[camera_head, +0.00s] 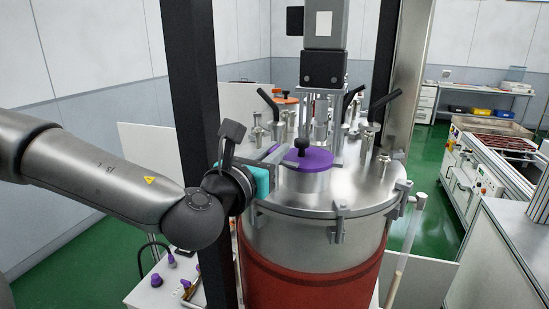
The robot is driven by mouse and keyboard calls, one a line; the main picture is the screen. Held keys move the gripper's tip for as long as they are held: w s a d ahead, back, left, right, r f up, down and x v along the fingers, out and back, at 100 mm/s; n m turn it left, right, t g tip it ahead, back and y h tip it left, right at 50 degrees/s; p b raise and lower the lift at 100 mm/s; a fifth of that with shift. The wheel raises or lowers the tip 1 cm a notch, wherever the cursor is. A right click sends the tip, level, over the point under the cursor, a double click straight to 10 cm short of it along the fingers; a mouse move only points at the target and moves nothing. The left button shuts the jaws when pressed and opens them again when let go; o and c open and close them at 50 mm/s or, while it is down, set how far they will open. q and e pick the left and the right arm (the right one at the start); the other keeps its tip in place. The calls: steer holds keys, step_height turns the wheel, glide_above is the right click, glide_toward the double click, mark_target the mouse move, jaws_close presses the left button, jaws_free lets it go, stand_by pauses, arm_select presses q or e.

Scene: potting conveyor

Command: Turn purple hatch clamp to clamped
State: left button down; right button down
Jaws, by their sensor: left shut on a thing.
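The purple hatch lid (308,157) with a black knob sits on a short steel neck on top of the steel vessel (345,195). A slim bar with a purple part (271,151), which looks like the hatch clamp lever, lies just left of the lid. My left gripper (266,181), with teal finger parts, reaches in from the left at the vessel's top edge, beside the hatch. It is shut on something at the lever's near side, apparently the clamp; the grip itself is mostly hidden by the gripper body. My right gripper is out of view.
A dark upright post (191,100) stands behind my left arm. Black handles (384,100), fittings and a central motor column (324,55) crowd the vessel lid. Rim clamps (340,222) line its edge. A bench (485,185) stands at right, with green floor between.

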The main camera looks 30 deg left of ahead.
arm_select(q)
steer(key=shift+d+f+n+g+y+b, duration=0.1)
steer(key=shift+n+g+y+b, duration=0.05)
steer(key=shift+n+y+b, duration=0.55)
steer(key=shift+d+f+n+g+y+b, duration=0.15)
steer(key=shift+n+y+b, duration=0.25)
steer(key=shift+y, duration=0.5)
steer(key=n+g+y+b, duration=0.2)
steer(key=y+b, duration=0.1)
steer(key=b, duration=0.1)
steer(key=n+g+y+b, duration=0.2)
steer(key=n+y+b, duration=0.1)
steer(key=y+b, duration=0.1)
steer(key=shift+a+y+b, duration=0.2)
steer(key=shift+y+b, duration=0.1)
steer(key=shift+b, duration=0.35)
steer(key=shift+r+n+g+y+b, duration=0.25)
steer(key=shift+n+g+y+b, duration=0.45)
steer(key=shift+n+g+b, duration=0.25)
steer(key=c, duration=0.9)
jaws_free()
